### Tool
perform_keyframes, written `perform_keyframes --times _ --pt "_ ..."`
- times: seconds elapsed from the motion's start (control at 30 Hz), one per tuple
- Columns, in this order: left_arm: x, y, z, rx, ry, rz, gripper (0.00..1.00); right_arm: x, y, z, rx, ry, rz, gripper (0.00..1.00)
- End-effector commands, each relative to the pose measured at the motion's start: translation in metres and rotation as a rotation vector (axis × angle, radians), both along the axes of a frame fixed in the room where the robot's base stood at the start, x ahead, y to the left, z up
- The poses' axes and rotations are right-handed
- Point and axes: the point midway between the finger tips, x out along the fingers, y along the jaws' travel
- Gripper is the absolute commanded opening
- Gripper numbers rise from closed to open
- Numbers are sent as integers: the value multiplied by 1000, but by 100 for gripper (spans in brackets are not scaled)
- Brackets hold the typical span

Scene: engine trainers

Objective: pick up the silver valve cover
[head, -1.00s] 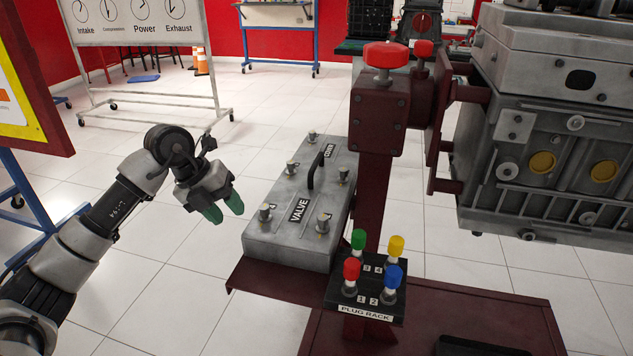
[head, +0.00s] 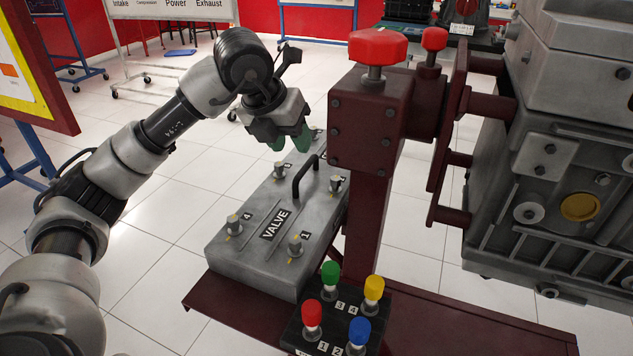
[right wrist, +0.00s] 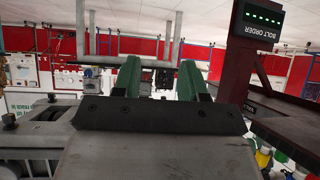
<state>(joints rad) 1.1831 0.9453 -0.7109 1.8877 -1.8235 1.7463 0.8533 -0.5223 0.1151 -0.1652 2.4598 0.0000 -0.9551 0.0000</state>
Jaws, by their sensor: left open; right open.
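The silver valve cover (head: 262,262) lies on a dark red shelf in the head view, left of the red stand post. It has a black handle (head: 306,178) on top, a VALVE label and several numbered bolts. My left gripper (head: 291,141), with green fingertips, is open and empty above the far end of the cover, beyond the handle. It hides part of that end. My right gripper (right wrist: 161,80) shows only in the right wrist view, open, with nothing between its green fingers.
A plug rack (head: 335,328) with red, green, yellow and blue plugs stands just right of the cover's near end. The dark red stand (head: 369,125) with red knobs rises close to its right side. The engine (head: 575,190) is farther right. White floor lies open at left.

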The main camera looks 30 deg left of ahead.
Motion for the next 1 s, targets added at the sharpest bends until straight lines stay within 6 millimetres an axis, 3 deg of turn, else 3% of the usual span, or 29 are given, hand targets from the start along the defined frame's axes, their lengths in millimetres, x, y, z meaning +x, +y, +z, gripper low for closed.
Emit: perform_keyframes --times 0.03,0.2,0.47,0.8,1.0 --pt "3 -2 -11 0 4 -1 42 5 2 2 11 -45 3 43" --pt "12 -5 -30 -2 4 -2 42 16 8 16 39 -166 12 43" --pt "19 -7 -44 -1 3 0 42 24 12 28 65 -274 19 43" --pt "34 -11 -78 -2 3 0 42 36 22 64 135 -558 36 43" --pt "37 -12 -81 -1 1 -1 42 37 23 70 145 -595 38 43"
